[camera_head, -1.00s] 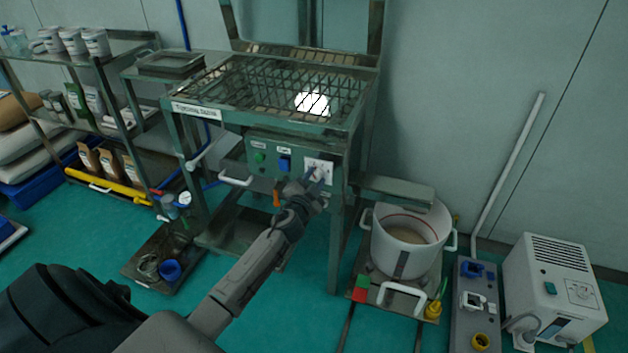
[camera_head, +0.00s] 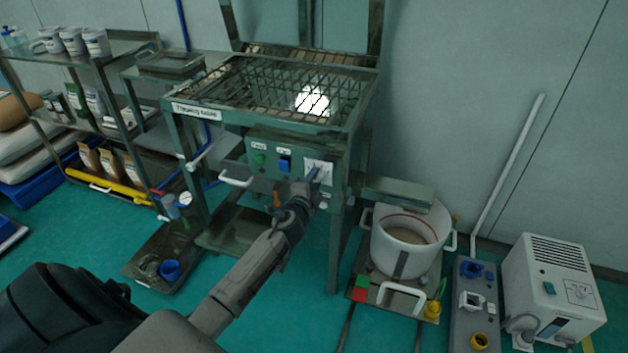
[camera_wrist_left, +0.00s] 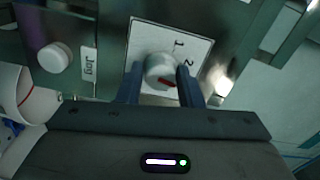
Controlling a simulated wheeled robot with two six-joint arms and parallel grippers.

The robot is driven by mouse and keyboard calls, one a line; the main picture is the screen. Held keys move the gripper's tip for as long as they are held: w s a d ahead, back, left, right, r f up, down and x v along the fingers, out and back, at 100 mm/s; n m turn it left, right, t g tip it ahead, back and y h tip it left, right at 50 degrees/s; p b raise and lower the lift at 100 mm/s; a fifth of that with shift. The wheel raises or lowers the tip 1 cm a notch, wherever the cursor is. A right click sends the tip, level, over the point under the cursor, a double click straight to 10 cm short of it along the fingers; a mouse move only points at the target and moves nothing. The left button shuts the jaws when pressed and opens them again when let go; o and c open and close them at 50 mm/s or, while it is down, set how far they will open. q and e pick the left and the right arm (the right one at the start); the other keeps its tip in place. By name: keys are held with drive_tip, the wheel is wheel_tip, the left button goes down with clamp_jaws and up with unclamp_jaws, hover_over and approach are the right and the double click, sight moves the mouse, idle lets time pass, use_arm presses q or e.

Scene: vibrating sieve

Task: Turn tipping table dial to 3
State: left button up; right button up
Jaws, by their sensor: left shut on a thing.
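The tipping table (camera_head: 165,125) is a green-grey metal frame with a wire grid top. Its control box (camera_head: 262,178) has a green button, a blue switch and a white dial plate (camera_head: 318,166). My left gripper (camera_head: 315,176) reaches up to this plate. In the left wrist view, the pale round dial (camera_wrist_left: 158,70) sits between the two dark fingers of my left gripper (camera_wrist_left: 159,76), which is shut on it. A red mark on the dial faces down and slightly right. The numbers 1 and 2 show on the plate; its lower part is hidden. My right gripper is out of view.
A white knob labelled Jog (camera_wrist_left: 54,57) is left of the dial plate. A large white pot (camera_head: 405,245) stands on a low base to the right, beside a white box machine (camera_head: 552,285). A shelf (camera_head: 95,55) with tubs and bags is on the left.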

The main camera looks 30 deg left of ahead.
use_arm(q)
drive_tip(key=shift+m, duration=1)
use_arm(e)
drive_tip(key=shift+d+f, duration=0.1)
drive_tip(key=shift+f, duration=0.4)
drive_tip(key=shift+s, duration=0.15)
use_arm(q)
drive_tip(key=o, duration=1)
drive_tip(key=shift+c, duration=0.2)
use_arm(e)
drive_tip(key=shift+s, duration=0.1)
use_arm(q)
drive_tip(key=v, duration=1)
drive_tip(key=shift+s+b, duration=0.4)
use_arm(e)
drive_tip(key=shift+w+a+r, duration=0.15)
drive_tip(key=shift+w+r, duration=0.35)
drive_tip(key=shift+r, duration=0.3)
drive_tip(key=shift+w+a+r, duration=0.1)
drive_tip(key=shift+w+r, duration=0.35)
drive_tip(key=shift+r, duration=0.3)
